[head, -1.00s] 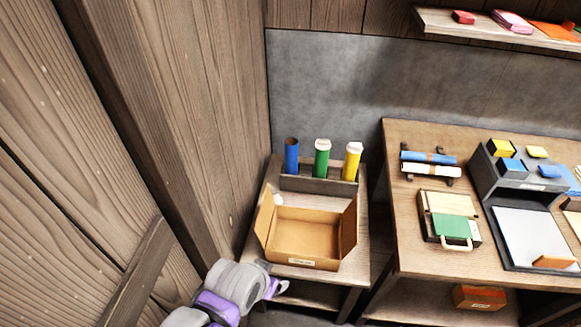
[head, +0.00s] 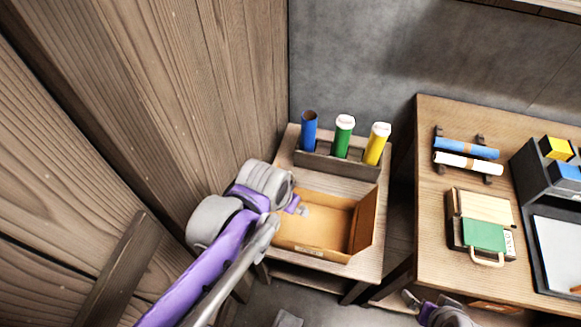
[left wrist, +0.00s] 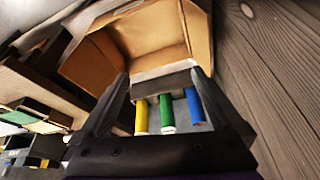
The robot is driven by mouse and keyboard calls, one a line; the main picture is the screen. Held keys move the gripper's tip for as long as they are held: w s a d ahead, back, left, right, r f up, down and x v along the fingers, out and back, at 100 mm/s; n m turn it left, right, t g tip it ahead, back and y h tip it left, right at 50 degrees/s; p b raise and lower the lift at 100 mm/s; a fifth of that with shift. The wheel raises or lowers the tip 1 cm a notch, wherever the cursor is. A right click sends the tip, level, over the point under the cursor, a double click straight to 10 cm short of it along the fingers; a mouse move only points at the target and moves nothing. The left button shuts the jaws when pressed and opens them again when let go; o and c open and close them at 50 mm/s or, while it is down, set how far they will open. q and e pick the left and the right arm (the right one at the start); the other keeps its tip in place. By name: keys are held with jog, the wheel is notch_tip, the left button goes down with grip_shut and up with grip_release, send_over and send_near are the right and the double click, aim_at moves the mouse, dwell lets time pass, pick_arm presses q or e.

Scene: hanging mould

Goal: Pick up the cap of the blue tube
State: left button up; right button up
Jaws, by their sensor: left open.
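The blue tube (head: 309,132) stands upright at the left of a rack, with a dark, uncapped top. It also shows in the left wrist view (left wrist: 194,108). My left gripper (head: 303,210) is over the left part of the open cardboard box (head: 362,228), in front of the rack. I cannot make out a loose cap now; my left arm hides the box's left side. My right gripper (head: 411,299) shows small at the bottom edge; its opening is unclear.
The green tube (head: 342,137) and yellow tube (head: 376,145) have pale caps and share the rack (head: 335,166). A wooden wall is close to my left arm. On the right, a workbench (head: 415,190) holds rolled sheets, a green-and-cream case (head: 484,228) and a grey organiser.

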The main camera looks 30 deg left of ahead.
pick_arm(q)
jog(key=w+a+f+g+b, duration=0.1)
jog(key=w+a+f+b, duration=0.15)
jog(key=w, duration=0.45)
jog(key=m+g+b, duration=0.2)
jog(key=g+b, duration=0.1)
jog(key=b, duration=0.7)
send_over(287, 175)
notch_tip(287, 175, down, 15)
jog(key=f, duration=0.3)
jog(key=w+f, duration=0.1)
jog(key=f, duration=0.2)
jog(key=shift+w+d+b, duration=0.1)
jog(key=shift+d+b, duration=0.05)
jog(key=shift+b, duration=0.2)
jog(key=shift+s+f+b, duration=0.2)
jog(key=shift+f+b, duration=0.05)
jog(key=shift+f, duration=0.7)
jog(key=shift+s+f+b, duration=0.15)
jog(key=shift+f+b, duration=0.05)
jog(key=shift+f, duration=0.8)
jog(key=shift+s+f+b, duration=0.2)
jog(key=shift+f+b, duration=0.05)
jog(key=shift+f, duration=0.7)
jog(key=shift+c, duration=0.3)
jog(key=c, duration=1.2)
